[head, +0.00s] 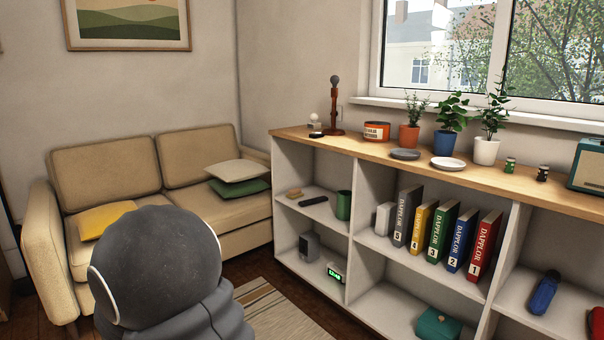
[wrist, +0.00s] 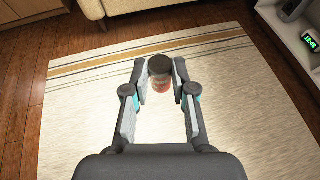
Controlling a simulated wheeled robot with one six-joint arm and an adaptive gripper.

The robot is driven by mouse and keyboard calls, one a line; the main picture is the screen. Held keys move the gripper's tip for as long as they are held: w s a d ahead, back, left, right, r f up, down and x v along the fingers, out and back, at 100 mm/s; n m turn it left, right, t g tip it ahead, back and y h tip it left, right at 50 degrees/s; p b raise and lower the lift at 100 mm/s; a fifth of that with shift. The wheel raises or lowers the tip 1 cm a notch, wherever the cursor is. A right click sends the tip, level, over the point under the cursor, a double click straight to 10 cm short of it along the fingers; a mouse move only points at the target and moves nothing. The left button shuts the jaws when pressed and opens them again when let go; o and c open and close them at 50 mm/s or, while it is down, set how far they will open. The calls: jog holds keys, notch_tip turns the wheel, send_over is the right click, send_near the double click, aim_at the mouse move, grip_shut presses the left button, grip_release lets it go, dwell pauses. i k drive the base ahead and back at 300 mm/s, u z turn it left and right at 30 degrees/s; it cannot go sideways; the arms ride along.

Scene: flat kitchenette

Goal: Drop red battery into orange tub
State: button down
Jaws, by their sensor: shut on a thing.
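My gripper (wrist: 160,77) shows in the wrist view, its fingers shut on a small cylinder with a dark end and a reddish, lettered side, which looks like the red battery (wrist: 162,85). The battery is held between the fingertips, above the rug. The orange tub (head: 376,131), a low round container with a pale label, stands on the wooden top of the shelf unit in the head view. My gripper is well away from the tub. The fingers and the battery do not show in the head view, where my grey arm fills the lower left.
The shelf top (head: 337,143) also bears a dark dish (head: 405,154), a white dish (head: 447,163), potted plants (head: 451,143), a brown stand (head: 335,110) and two small cylinders (head: 510,165). A sofa (head: 115,165) stands left. The rug (wrist: 80,115) is clear.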

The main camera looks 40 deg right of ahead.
aim_at(380, 138)
jog(key=u, duration=0.1)
jog(key=k, duration=0.95)
jog(key=z, duration=1.2)
jog(key=i, duration=0.6)
jog(key=u, duration=0.05)
